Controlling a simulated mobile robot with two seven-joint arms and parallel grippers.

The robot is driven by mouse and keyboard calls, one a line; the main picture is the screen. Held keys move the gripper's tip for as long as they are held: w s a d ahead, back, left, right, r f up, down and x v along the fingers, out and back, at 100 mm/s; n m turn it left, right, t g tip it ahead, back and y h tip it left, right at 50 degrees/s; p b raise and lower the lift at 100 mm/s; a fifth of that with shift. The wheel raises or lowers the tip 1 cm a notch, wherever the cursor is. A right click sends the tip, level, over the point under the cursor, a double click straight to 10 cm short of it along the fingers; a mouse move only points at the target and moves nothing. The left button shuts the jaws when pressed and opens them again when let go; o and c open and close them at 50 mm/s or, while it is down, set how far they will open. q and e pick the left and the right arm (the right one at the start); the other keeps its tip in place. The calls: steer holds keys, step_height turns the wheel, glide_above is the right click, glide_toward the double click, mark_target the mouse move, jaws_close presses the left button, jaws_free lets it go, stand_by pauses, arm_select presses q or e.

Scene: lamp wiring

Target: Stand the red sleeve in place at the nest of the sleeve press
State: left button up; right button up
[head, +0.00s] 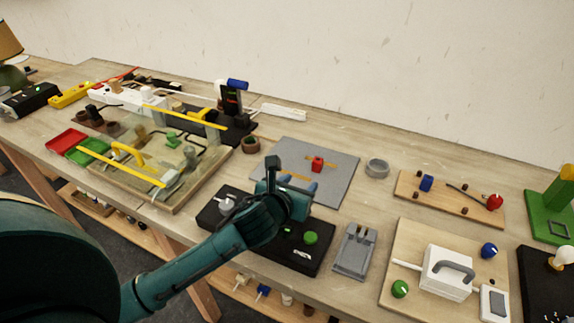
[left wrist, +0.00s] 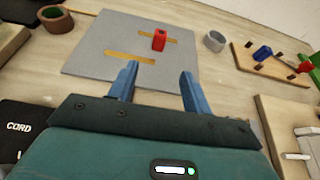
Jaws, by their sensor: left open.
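My left gripper (head: 299,184) is open and empty over the near part of the mat. In the left wrist view its blue fingers (left wrist: 158,72) are spread, with the sleeve beyond them and apart from them. A dark upright device with a blue top (head: 237,85) stands behind and left of the mat; I cannot tell whether it is the sleeve press. My right gripper is not in view.
A grey ring (head: 377,168) and a board with a blue block (head: 426,183) lie right of the mat. A brown ring (head: 250,145) lies left of it. A black panel (head: 318,258) is under my left arm. A clear-covered tray (head: 180,205) stands further left.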

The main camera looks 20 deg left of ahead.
arm_select(q)
glide_toward(316, 164)
steer(key=x, duration=0.2)
steer(key=f+x, duration=0.1)
steer(key=x, duration=0.1)
steer(key=shift+w+d, duration=0.1)
steer(key=shift+d, duration=0.1)
steer(key=shift+r+x, duration=0.15)
steer(key=shift+x, duration=1.2)
steer(key=shift+r+x, duration=0.1)
steer(key=shift+x, duration=1.2)
steer(key=shift+w+a, duration=0.1)
steer(key=shift+a, duration=0.1)
steer(key=c, duration=1)
jaws_close()
steer(key=shift+r, duration=0.1)
